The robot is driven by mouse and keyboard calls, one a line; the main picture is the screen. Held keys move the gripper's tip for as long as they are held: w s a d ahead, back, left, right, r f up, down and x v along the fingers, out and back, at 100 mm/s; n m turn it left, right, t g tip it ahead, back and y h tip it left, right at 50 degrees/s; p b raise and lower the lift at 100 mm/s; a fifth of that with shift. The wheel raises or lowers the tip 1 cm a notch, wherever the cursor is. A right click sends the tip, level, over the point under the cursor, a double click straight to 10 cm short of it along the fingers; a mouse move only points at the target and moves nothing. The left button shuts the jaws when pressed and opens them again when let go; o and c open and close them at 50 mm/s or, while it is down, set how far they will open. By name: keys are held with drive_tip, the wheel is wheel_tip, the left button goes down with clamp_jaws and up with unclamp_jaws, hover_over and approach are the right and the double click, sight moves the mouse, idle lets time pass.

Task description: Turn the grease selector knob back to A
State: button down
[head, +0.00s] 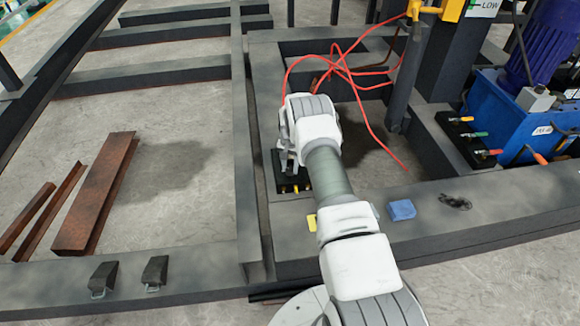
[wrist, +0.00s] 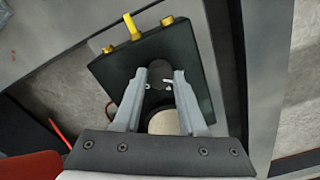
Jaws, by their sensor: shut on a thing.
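The grease selector is a black plate (wrist: 195,60) with yellow fittings (wrist: 132,27) along its far edge in the wrist view. Its dark round knob (wrist: 157,70) sits between my fingertips. My gripper (wrist: 160,76) is shut on the knob, one finger on each side. Small pale marks show on the plate by the knob, too small to read, so I cannot tell which letter the knob points to. In the head view the selector (head: 280,172) is mostly hidden behind my arm and gripper.
The selector stands by dark steel beams (head: 245,130). Red hoses (head: 350,65) loop behind my gripper. A blue block (head: 402,210) lies on the front beam, right of my arm. A blue pump unit (head: 505,105) stands at right. Rusty steel pieces (head: 98,195) lie on the left floor.

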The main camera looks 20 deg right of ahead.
sight(290, 169)
drive_tip(key=shift+n, duration=0.6)
drive_tip(key=shift+c, duration=2.3)
unclamp_jaws()
wheel_tip(290, 169, up, 17)
drive_tip(key=p, duration=0.5)
drive_tip(key=shift+r+p, duration=0.2)
drive_tip(key=shift+p, duration=0.15)
drive_tip(key=shift+r, duration=0.1)
